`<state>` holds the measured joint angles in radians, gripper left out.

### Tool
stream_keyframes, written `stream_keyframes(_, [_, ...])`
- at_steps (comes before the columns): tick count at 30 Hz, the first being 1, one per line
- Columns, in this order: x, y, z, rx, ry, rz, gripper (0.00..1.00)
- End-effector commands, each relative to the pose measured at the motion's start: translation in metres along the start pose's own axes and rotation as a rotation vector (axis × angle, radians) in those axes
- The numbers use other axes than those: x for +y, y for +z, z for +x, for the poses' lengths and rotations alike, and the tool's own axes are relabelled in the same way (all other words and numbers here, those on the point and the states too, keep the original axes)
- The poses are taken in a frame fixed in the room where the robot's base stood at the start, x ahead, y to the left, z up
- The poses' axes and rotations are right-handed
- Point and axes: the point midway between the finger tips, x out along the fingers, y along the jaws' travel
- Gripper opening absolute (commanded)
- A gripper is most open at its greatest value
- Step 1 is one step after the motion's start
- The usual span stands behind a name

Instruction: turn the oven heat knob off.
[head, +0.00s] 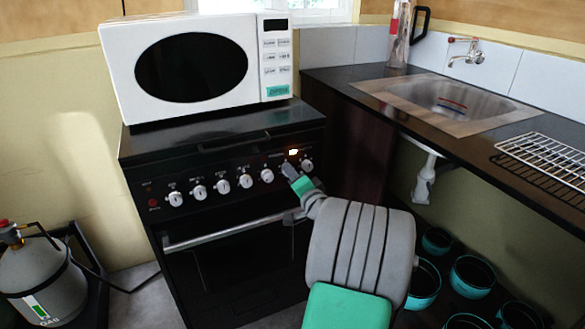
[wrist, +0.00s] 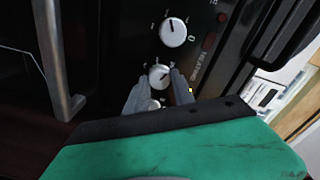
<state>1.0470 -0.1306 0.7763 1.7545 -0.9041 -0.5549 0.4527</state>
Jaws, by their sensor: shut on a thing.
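The black oven (head: 240,262) has a row of white knobs along its front panel. My gripper (head: 291,173) is at the right part of this row, at the second knob from the right. In the wrist view, the fingers of my gripper (wrist: 159,88) lie on both sides of a white oven knob (wrist: 158,74), shut on it. The head view mostly hides this knob behind the fingers. Its pointer direction is too small to read. A small orange light (head: 293,152) glows on the panel just above it.
The rightmost knob (head: 306,165) is close beside my gripper, and another knob (head: 266,175) is to its left. The oven door handle (head: 225,232) sticks out below. A white microwave (head: 200,62) stands on top. The sink counter (head: 450,130) is to the right.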

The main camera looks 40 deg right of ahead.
Motion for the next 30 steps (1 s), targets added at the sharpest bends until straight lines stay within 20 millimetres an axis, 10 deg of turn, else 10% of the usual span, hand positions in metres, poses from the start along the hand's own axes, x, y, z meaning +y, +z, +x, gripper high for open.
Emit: stream_keyframes(30, [0.0008,-0.0012,-0.0003,-0.038,0.012,0.923,0.00])
